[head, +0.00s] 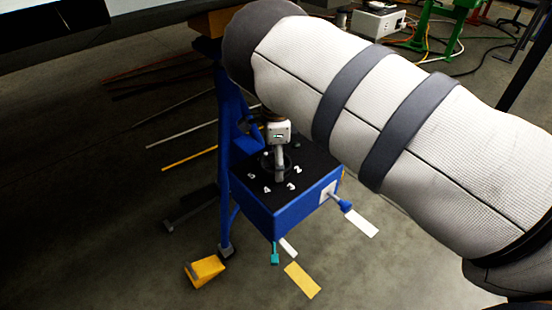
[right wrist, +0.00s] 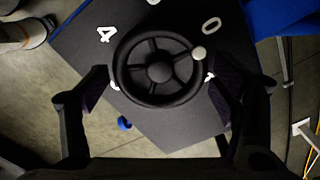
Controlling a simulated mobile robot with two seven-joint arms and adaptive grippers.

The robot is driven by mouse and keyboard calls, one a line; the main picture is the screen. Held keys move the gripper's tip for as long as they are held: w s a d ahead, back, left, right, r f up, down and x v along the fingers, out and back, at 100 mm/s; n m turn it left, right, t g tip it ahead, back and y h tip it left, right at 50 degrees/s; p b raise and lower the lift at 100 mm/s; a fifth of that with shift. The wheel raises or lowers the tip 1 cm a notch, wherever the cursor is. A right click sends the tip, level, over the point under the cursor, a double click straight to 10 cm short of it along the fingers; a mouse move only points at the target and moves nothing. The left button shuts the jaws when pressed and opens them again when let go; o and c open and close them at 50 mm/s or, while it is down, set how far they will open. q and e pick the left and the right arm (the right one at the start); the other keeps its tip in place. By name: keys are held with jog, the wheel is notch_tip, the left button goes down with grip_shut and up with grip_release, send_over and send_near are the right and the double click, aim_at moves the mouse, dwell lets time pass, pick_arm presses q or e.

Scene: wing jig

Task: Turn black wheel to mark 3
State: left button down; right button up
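The black wheel (right wrist: 160,72) has several spokes, a round hub and a pale knob (right wrist: 199,54) on its rim at the upper right in the right wrist view. A white 4 (right wrist: 106,33) is at the upper left; marks at the lower left and right of the rim are partly hidden and unreadable. My right gripper (right wrist: 160,88) is open, one finger on each side of the wheel; I cannot tell if they touch it. In the head view, the wheel (head: 265,163) is partly hidden by my gripper.
The wheel sits on a blue box (head: 290,217) with a black numbered top, on a blue stand (head: 231,115). Coloured tabs stick out of its front. A yellow wedge (head: 204,271) lies on the floor. My right arm covers the upper right.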

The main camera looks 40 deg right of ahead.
jog(key=c, duration=0.6)
jog(key=shift+c, duration=0.2)
jog(key=shift+m, duration=0.3)
